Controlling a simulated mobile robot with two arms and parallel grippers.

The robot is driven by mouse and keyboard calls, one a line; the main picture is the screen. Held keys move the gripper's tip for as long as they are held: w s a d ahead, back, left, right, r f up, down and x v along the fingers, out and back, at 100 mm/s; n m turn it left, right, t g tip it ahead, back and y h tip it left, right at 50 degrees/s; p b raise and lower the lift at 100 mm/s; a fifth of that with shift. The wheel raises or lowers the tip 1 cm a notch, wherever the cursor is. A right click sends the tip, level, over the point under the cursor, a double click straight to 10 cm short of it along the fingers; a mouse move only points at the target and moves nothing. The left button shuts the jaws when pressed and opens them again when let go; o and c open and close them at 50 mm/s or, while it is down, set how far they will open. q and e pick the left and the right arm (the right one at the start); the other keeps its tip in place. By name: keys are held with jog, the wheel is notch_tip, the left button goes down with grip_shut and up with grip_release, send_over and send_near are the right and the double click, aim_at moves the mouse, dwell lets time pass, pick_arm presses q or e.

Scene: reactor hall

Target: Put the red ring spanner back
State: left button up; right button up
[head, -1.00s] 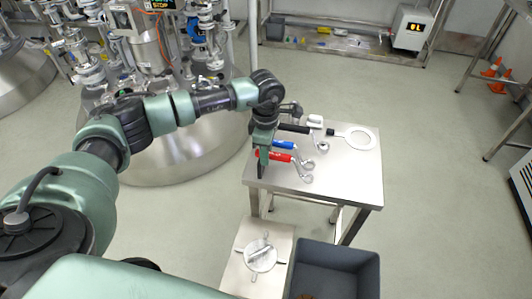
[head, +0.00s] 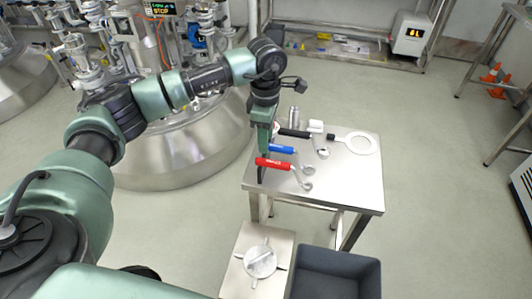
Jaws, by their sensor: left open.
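The red ring spanner (head: 275,164) lies on the steel table (head: 345,187), its red handle at the left and its metal ring end to the lower right. My left gripper (head: 261,170) is open at the table's left edge, pointing down, with its fingers at the left end of the red handle. I cannot tell whether they touch it. A blue-handled spanner (head: 284,149) lies just behind the red one, and a black-handled one (head: 296,133) behind that. My right gripper is not in view.
A dark grey bin (head: 375,275) stands in front of the table, beside a plate with a round cross-handled piece (head: 260,262).

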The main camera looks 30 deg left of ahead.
pick_arm(q)
jog(key=shift+r+b, duration=0.3)
jog(key=shift+r, duration=1.95)
